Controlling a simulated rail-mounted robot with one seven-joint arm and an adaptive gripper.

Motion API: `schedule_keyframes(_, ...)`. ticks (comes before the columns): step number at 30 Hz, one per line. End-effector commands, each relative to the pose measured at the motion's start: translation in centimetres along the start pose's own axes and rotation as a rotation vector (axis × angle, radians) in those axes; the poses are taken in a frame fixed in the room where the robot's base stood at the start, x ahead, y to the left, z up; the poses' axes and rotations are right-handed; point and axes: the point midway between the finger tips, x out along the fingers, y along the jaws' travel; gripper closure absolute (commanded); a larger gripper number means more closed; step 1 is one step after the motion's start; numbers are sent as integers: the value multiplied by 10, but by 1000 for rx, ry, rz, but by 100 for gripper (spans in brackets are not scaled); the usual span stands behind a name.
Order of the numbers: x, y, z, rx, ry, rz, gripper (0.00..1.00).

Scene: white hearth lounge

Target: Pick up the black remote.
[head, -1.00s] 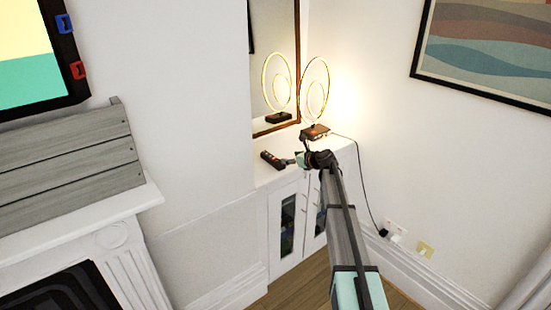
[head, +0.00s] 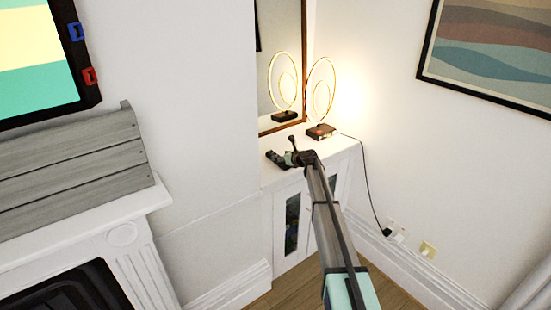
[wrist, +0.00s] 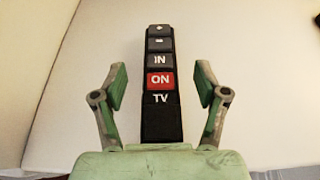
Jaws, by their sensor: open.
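The black remote (wrist: 161,112) lies on the white cabinet top in the wrist view, with grey buttons, a red ON button and the letters TV. In that view my open gripper (wrist: 160,80) has one green finger on each side of it, with a gap between each finger and the remote. The near end of the remote is hidden behind the gripper body. In the head view the remote (head: 275,158) shows only in part at the left of the cabinet top, and my gripper (head: 291,157) is right at it, covering the rest. I cannot tell the height of the fingers above the cabinet top.
A lit ring lamp (head: 321,130) stands behind the gripper on the white cabinet (head: 352,146), before a framed mirror (head: 281,65). Its cord (head: 372,195) runs down to a wall socket. A wall juts out left of the cabinet, beside the fireplace (head: 118,235).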

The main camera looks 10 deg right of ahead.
Motion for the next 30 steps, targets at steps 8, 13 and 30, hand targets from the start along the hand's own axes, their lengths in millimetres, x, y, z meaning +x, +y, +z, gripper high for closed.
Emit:
schedule_keyframes(8,22,-1,3,0,1,1,27)
schedule_keyframes(13,46,-1,1,-1,1,1,27)
schedule_keyframes(30,52,0,-2,-1,0,0,95)
